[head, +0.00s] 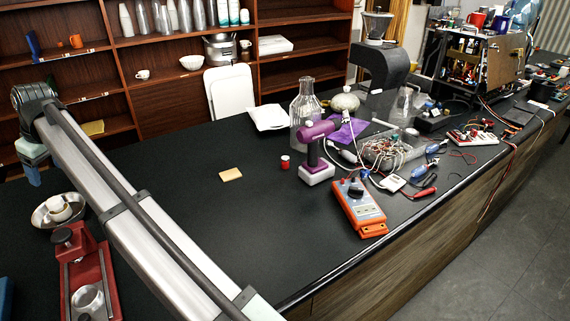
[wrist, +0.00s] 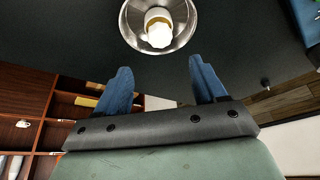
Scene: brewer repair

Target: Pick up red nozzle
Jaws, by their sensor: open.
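A small red piece with a white band (head: 285,162) stands on the black counter in the head view, left of the purple drill. It looks like the red nozzle, but it is too small to be sure. My gripper (head: 34,178) is at the far left of the head view, far from this piece. In the wrist view its two blue fingers (wrist: 162,76) are spread apart, with nothing between them. No red piece shows in the wrist view.
A metal bowl with a white object (head: 59,210) sits near my gripper; the bowl's rim also shows in the wrist view (wrist: 128,32). A red press-like tool (head: 100,262) is below it.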

